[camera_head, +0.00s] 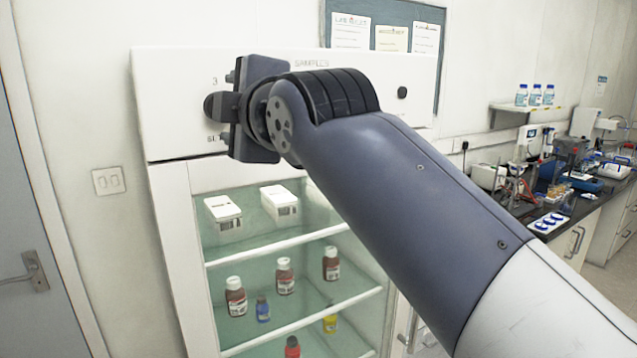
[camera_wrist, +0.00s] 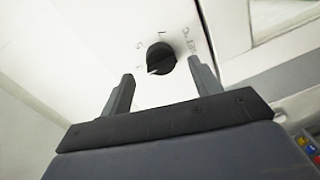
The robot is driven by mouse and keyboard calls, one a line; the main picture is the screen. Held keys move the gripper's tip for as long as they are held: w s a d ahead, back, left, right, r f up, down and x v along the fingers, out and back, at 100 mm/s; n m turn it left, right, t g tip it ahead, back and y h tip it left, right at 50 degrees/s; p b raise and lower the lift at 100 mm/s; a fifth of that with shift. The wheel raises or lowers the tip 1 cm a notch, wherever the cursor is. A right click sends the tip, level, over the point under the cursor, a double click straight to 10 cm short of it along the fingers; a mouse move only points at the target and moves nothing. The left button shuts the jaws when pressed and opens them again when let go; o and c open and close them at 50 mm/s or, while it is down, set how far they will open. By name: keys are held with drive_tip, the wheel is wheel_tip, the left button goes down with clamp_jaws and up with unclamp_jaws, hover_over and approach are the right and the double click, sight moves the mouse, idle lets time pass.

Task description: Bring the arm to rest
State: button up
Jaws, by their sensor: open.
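My gripper (camera_head: 228,106) is in front of the white panel at the top of the sample fridge (camera_head: 168,125). In the wrist view my gripper (camera_wrist: 161,71) is open, with its two fingers apart and nothing held. A round black knob (camera_wrist: 160,56) with a pale pointer mark sits on the panel just beyond the fingertips, between their lines. In the head view the knob (camera_head: 212,105) shows at the left of the gripper. I cannot tell how wide the gap between fingers and knob is. My arm hides the middle of the panel.
Below the panel, fridge shelves (camera_head: 290,245) hold white boxes and several bottles. A door (camera_head: 30,220) stands at the left. A dark bench (camera_head: 590,190) with lab equipment is at the right, under a small wall shelf (camera_head: 530,106) with bottles.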

drive_tip(key=x, duration=0.3)
drive_tip(key=shift+w+a+p, duration=0.1)
drive_tip(key=shift+w+p, duration=0.1)
drive_tip(key=shift+p, duration=0.15)
drive_tip(key=s+d+m, duration=0.5)
drive_tip(key=s+m, duration=0.3)
drive_tip(key=m, duration=0.3)
drive_tip(key=shift+d+f+m+y, duration=0.25)
drive_tip(key=shift+d+m+y, duration=0.1)
drive_tip(key=shift+m+y, duration=0.05)
idle(1.9)
